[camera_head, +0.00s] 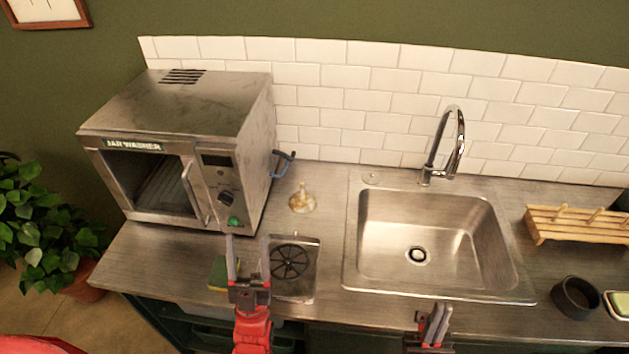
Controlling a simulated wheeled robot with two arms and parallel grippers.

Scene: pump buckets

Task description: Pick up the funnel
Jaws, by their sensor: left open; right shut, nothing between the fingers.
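The funnel (302,200) is small and pale tan, with its narrow spout pointing up. It stands on the steel counter between the jar washer and the sink. My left gripper (249,262) is open and empty, at the front of the counter. It is in front of the funnel and to its left, well apart from it. My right gripper (437,322) is shut and empty at the counter's front edge, below the sink, far from the funnel.
The jar washer (184,150) stands left of the funnel, with a blue handle (284,163) on its side. A rinser plate (293,265) and a sponge (218,272) are near my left gripper. The sink (366,268), faucet (443,148), wooden rack (575,226) and dark cup (575,297) lie right.

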